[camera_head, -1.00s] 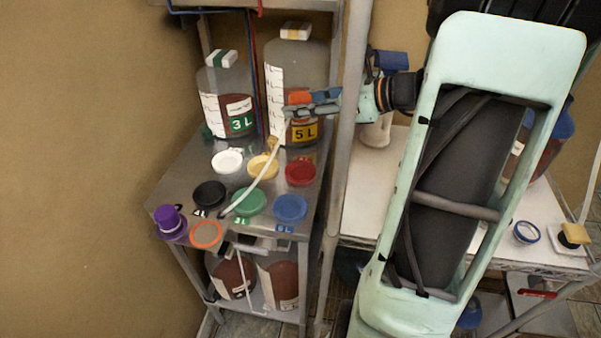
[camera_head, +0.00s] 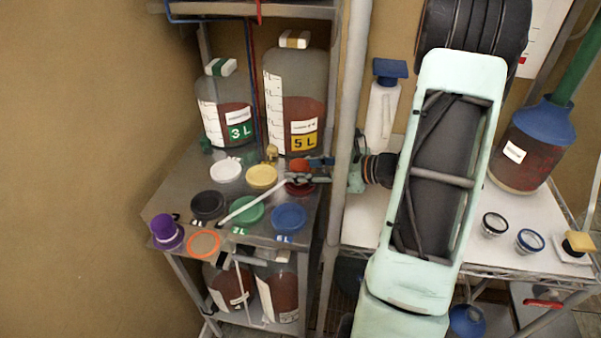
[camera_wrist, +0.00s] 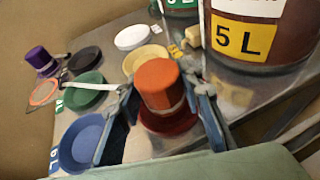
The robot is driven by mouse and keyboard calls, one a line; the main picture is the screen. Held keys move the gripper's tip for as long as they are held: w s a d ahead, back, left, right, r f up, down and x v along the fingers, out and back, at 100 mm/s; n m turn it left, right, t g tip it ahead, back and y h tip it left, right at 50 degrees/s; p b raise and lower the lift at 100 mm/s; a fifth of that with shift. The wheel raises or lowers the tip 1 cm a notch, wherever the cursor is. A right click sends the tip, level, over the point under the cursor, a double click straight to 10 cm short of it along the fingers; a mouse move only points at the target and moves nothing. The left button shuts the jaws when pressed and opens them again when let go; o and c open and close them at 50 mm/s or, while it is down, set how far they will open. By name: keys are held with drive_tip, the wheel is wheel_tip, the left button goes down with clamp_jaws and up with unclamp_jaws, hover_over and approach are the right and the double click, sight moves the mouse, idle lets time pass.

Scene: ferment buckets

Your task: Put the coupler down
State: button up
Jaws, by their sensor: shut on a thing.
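The orange coupler (camera_wrist: 157,86) is between the two fingers of my gripper (camera_wrist: 160,95), which is shut on it. It stands roughly upright over the red dish (camera_wrist: 168,120); whether it touches the dish is unclear. In the head view the coupler (camera_head: 299,164) and my gripper (camera_head: 303,174) are over the right side of the metal shelf (camera_head: 262,222), and the red dish (camera_head: 301,189) is partly hidden under them. A white hose (camera_head: 252,200) runs from near the gripper down left across the green dish (camera_head: 246,211).
A purple coupler (camera_head: 164,229) stands at the left corner by an orange-rimmed dish (camera_head: 204,244). White (camera_head: 226,171), yellow (camera_head: 261,176), black (camera_head: 207,204) and blue (camera_head: 289,217) dishes lie around. The 3 L (camera_head: 223,110) and 5 L (camera_head: 295,100) bottles stand behind. A post (camera_head: 346,130) rises beside my wrist.

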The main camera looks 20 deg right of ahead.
drive_tip(key=shift+f, duration=0.4)
drive_tip(key=shift+f, duration=0.2)
drive_tip(key=o, duration=1.3)
drive_tip(key=shift+c, duration=0.2)
drive_tip(key=shift+r, duration=0.1)
drive_tip(key=shift+r, duration=0.2)
drive_tip(key=v, duration=1.2)
drive_tip(key=shift+f, duration=0.15)
